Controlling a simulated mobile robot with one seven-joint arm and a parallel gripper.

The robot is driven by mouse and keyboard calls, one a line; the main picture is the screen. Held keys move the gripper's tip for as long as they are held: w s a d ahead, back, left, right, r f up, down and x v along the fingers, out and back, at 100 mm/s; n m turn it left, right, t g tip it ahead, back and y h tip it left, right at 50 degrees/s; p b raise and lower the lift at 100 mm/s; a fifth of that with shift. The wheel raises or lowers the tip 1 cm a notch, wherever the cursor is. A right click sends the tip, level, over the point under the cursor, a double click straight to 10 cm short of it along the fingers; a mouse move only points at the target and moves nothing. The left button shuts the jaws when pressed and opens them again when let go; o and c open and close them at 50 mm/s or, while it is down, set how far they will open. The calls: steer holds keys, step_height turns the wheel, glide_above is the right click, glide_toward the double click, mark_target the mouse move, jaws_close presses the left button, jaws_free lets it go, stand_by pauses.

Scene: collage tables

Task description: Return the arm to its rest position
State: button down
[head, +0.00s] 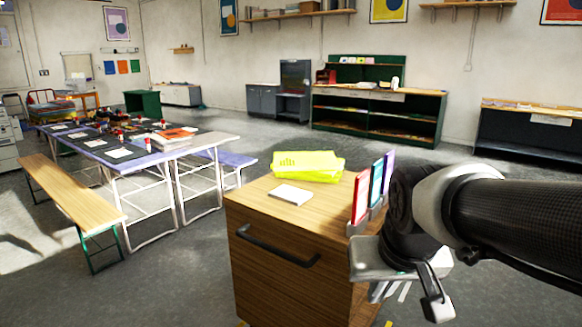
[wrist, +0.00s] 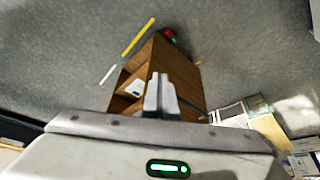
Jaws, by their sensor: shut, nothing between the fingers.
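My gripper (head: 382,291) is in the right part of the head view, in front of the right side of the wooden cabinet (head: 270,262). My arm reaches in from the right edge. In the wrist view, the two fingers of my gripper (wrist: 161,80) are close together with nothing between them. Behind them the cabinet (wrist: 187,70) shows with an open side. My gripper looks apart from the cabinet, but the exact gap is hard to tell.
A long table (head: 150,158) and a bench (head: 68,190) stand left. Grey floor between is clear.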

steer(key=s+r, duration=0.2)
steer(key=s, duration=0.7)
step_height(320, 180, up, 22)
steer(key=p, duration=2.3)
steer(key=shift+a+r+t, duration=0.25)
steer(key=shift+t, duration=0.05)
